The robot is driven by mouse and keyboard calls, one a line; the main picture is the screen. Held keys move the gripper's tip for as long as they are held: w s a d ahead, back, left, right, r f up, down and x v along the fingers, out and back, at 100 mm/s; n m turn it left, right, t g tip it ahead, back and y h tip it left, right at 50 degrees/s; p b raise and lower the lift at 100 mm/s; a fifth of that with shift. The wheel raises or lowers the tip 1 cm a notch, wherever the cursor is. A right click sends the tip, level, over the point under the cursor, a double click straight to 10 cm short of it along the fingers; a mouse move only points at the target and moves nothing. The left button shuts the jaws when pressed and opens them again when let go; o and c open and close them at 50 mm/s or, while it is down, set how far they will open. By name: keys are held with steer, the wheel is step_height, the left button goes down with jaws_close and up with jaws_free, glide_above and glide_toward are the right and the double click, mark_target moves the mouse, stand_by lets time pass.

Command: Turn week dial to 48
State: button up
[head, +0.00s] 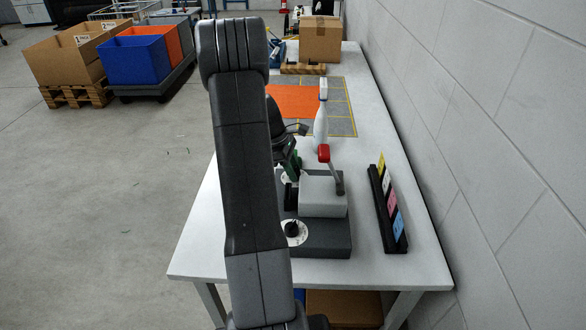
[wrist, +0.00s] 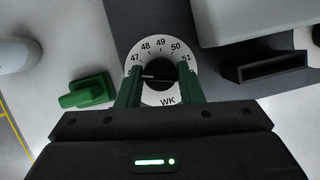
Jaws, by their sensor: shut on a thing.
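The week dial (wrist: 161,43) is a white disc marked WK, with numbers 47 to 51 showing around its upper edge. Its black knob (wrist: 160,74) sits between the green fingers of my gripper (wrist: 160,88), which is shut on it. A pale pointer line on the knob points left, slightly below the 47 mark. In the head view, my gripper (head: 291,170) is over the far part of the grey device (head: 322,240), partly hidden behind my arm. Part of the white dial (head: 287,179) shows beneath it.
A second white dial (head: 294,233) with a black knob is on the near part of the device. A red-tipped lever (head: 324,154) rises beside a white bottle (head: 321,125). A black rack of coloured cards (head: 387,208) stands right, near the wall. A green piece (wrist: 87,92) lies left of the dial.

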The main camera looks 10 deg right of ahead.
steer(key=m+g, duration=0.1)
steer(key=m, duration=0.1)
steer(key=m+y+p, duration=0.1)
steer(key=m, duration=0.2)
steer(key=shift+w+d+m+g, duration=0.2)
steer(key=shift+m+g, duration=0.1)
steer(key=shift+g, duration=0.1)
steer(key=m+y, duration=0.1)
steer(key=m, duration=0.2)
steer(key=m+g+y, duration=0.1)
steer(key=m, duration=0.1)
steer(key=shift+m, duration=0.4)
steer(key=o, duration=1)
steer(key=shift+c, duration=0.2)
steer(key=b+v, duration=0.1)
steer(key=v, duration=1.3)
steer(key=shift+d+f, duration=0.15)
